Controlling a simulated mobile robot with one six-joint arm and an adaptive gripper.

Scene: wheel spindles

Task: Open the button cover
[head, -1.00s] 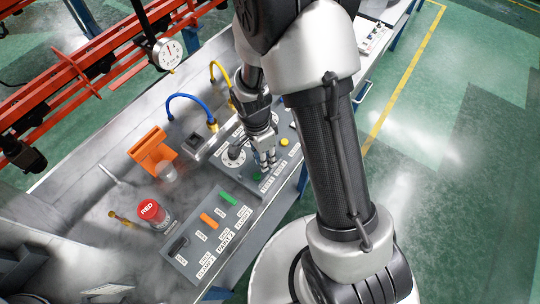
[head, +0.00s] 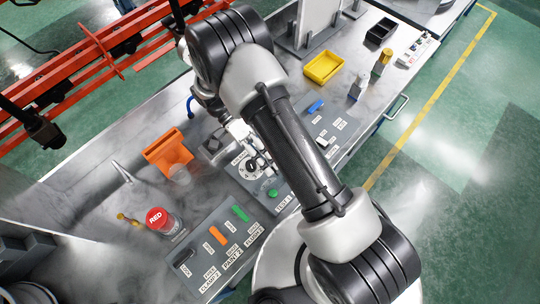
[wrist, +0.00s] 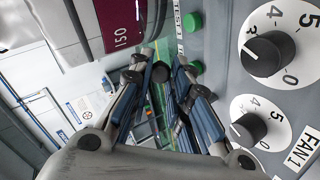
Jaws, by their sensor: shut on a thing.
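My gripper (head: 264,167) hangs over the grey control panel in the head view, partly hidden by my arm. In the wrist view, my gripper (wrist: 160,82) has its fingers drawn in toward each other. What lies between them is not clear. A grey box (head: 214,147) with a dark top stands left of my gripper, beside the panel; it may be the covered button. I cannot tell how its cover stands. A green button (head: 272,193) sits on the panel just below my gripper. In the wrist view a green button (wrist: 195,68) shows right of the fingers.
Numbered dials (wrist: 267,54) are close on the right in the wrist view. An orange holder (head: 168,151) and a red-topped can (head: 159,220) stand left of the panel. A yellow tray (head: 323,67) is behind. A grey and dark red object (wrist: 85,25) fills the upper left of the wrist view.

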